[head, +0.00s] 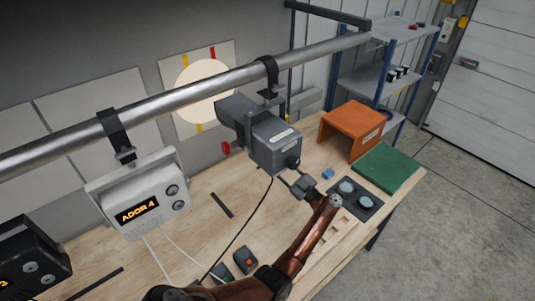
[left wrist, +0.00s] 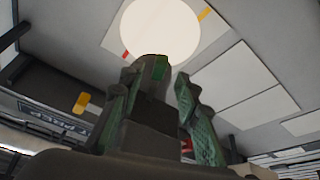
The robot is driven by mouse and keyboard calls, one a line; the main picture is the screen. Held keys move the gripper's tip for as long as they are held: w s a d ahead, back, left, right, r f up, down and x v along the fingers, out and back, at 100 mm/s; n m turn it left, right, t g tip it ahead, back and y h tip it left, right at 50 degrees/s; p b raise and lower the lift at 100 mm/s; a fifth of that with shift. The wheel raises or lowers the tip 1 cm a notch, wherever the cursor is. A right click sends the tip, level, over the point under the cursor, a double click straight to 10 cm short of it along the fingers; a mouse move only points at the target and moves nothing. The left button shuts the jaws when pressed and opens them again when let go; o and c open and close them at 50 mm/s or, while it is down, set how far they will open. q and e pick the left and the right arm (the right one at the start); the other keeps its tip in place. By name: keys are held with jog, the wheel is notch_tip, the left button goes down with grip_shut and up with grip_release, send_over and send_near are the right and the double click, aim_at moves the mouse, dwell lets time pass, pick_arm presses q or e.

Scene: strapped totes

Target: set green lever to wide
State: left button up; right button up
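A dark grey lamp (head: 272,143) hangs by a black strap from the pipe, with a red lever (head: 226,148) at its left side. A round pale light spot (head: 201,92) falls on the wall panel; it also shows in the left wrist view (left wrist: 160,30). My left gripper (head: 300,184) is at the lamp's near end. In the left wrist view its two fingers (left wrist: 158,122) stand apart, with dark grey parts between or behind them. A small green part (left wrist: 160,67), possibly the green lever, shows near the left finger; contact is unclear. My right gripper is out of view.
A metal pipe (head: 190,95) crosses above the bench (head: 205,215). A white box reading "ADOR 4" (head: 138,197) hangs left of the lamp. An orange open box (head: 350,130), a green mat (head: 387,168) and a dark tray with two round pieces (head: 369,207) are at right.

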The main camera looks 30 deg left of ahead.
pick_arm(q)
jog(key=v, duration=0.5)
jog(key=shift+d, duration=0.35)
jog(key=shift+f, duration=0.1)
